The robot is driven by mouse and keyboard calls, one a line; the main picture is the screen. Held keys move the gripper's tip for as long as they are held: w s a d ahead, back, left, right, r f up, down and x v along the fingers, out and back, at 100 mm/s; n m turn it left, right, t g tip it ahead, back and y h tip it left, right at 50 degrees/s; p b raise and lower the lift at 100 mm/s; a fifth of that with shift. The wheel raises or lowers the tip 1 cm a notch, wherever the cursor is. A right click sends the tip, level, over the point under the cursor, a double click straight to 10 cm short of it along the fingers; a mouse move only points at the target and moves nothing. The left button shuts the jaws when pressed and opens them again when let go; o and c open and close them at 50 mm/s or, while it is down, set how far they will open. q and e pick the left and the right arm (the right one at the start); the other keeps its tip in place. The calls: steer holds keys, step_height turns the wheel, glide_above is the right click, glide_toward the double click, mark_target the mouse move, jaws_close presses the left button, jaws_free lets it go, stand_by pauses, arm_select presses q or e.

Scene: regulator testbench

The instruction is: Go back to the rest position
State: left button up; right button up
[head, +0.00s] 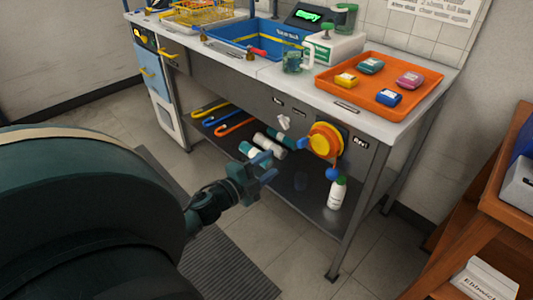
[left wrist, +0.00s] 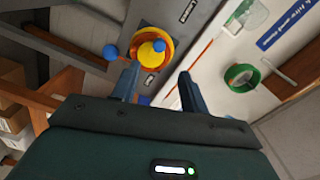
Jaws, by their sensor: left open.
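My left gripper (head: 267,168) is in front of the testbench, with its fingers towards the bench front. In the left wrist view its two fingers (left wrist: 160,86) stand apart with nothing held between them. The round orange and yellow regulator wheel (head: 325,141) with blue knobs is on the bench's front panel, to the right of the gripper. It also shows in the left wrist view (left wrist: 152,46), beyond the fingers and apart from them. My right gripper is in neither view.
Pipes and a white bottle (head: 337,194) are on the lower shelf. A wooden shelf (head: 497,195) stands at the right. Grey floor is open at the left.

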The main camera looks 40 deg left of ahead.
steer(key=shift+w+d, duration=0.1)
arm_select(q)
steer(key=s+d+f+n+g+h, duration=0.1)
steer(key=s+d+n, duration=0.35)
steer(key=d, duration=0.25)
steer(key=s+d+n+g, duration=0.1)
steer(key=s+d+n, duration=0.35)
steer(key=d, duration=0.25)
steer(key=s+d+r+n+g+p, duration=0.1)
steer(key=s+d+r+g+p, duration=0.1)
steer(key=p, duration=0.6)
steer(key=s+d+r+n+g+h+p, duration=0.1)
steer(key=s+d+r+n+g+p, duration=0.1)
steer(key=d+p, duration=0.5)
step_height(320, 180, up, 2)
steer(key=shift+s+r+g+p, duration=0.1)
steer(key=shift+s+g+p, duration=0.6)
steer(key=shift+s+p, duration=0.25)
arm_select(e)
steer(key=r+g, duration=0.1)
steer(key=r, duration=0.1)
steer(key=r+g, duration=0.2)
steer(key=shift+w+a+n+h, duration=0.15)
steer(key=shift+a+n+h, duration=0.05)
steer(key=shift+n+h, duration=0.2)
